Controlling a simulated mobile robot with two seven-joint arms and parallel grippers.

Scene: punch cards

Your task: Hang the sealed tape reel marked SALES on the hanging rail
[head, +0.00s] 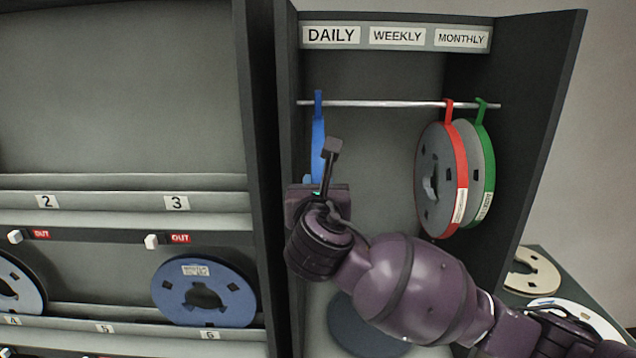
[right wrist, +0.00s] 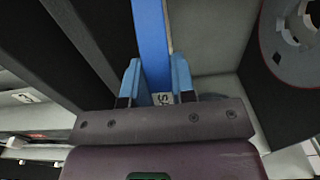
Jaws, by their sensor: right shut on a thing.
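A blue sealed tape reel (head: 318,145) is seen edge-on at the left end of the hanging rail (head: 385,104). Its blue hook (head: 318,98) overlaps the rail and its top shows just above it; I cannot tell whether the rail bears its weight. My right gripper (head: 318,190) is at the reel's lower edge. In the right wrist view its two blue fingertips (right wrist: 158,85) are shut on the blue band (right wrist: 150,40). A white label (right wrist: 163,98) between them shows only part of its lettering. My left gripper is in neither view.
A red-banded reel (head: 440,180) and a green-banded reel (head: 483,150) hang at the rail's right. DAILY, WEEKLY and MONTHLY signs (head: 397,37) are above. The rail's middle is free. The cabinet's dark side wall (head: 285,130) stands close left of the blue reel. Another blue reel (head: 233,295) sits on the left rack.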

